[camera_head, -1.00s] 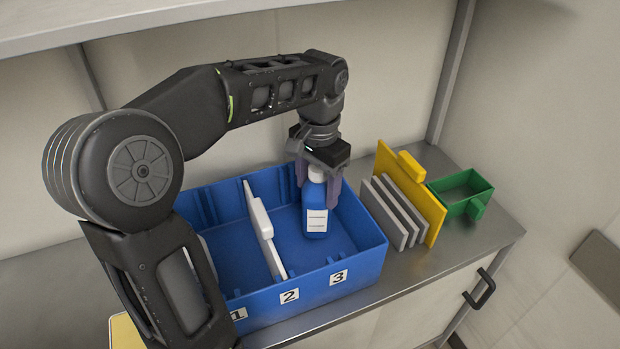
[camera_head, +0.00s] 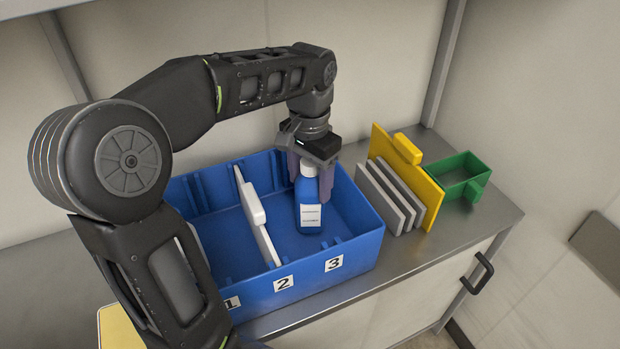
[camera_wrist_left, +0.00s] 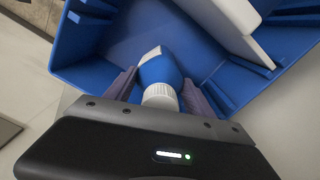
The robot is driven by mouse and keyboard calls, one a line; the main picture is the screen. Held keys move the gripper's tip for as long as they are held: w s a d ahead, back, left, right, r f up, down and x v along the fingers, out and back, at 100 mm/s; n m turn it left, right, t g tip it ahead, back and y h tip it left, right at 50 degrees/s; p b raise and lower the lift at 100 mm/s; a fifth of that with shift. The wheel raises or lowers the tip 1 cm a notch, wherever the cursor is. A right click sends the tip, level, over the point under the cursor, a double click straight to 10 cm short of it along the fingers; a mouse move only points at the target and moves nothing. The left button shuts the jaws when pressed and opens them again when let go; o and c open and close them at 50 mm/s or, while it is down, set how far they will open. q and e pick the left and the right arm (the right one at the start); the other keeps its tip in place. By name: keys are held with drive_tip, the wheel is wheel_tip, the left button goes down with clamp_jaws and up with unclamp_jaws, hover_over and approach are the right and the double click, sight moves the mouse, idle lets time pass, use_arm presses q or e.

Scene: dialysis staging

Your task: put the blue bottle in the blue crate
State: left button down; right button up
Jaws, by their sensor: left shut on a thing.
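The blue bottle (camera_head: 308,203) has a white cap and a white label and is upright inside the blue crate (camera_head: 345,268), in the compartment by the label 3. My left gripper (camera_head: 314,178) comes down from above and is shut on the bottle near its top. The left wrist view shows the bottle (camera_wrist_left: 160,75) between the two purple-grey fingers, with the crate (camera_wrist_left: 85,50) around it. I cannot tell whether its base touches the crate floor. My right gripper is not in view.
A white divider (camera_head: 256,212) stands in the crate left of the bottle. Grey plates (camera_head: 390,195), a yellow panel (camera_head: 408,175) and a green bin (camera_head: 460,178) stand right of the crate on the metal counter (camera_head: 480,222). A shelf (camera_head: 200,10) hangs above.

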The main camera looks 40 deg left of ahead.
use_arm(q)
drive_tip(key=shift+f, duration=0.25)
drive_tip(key=shift+c, duration=1.6)
unclamp_jaws()
drive_tip(key=shift+r, duration=0.1)
drive_tip(key=shift+r, duration=0.25)
wheel_tip(320, 180, up, 7)
drive_tip(key=shift+f+p, duration=0.1)
drive_tip(key=shift+p, duration=1.15)
drive_tip(key=shift+r+p, duration=0.65)
drive_tip(key=shift+r, duration=0.05)
drive_tip(key=shift+f, duration=0.1)
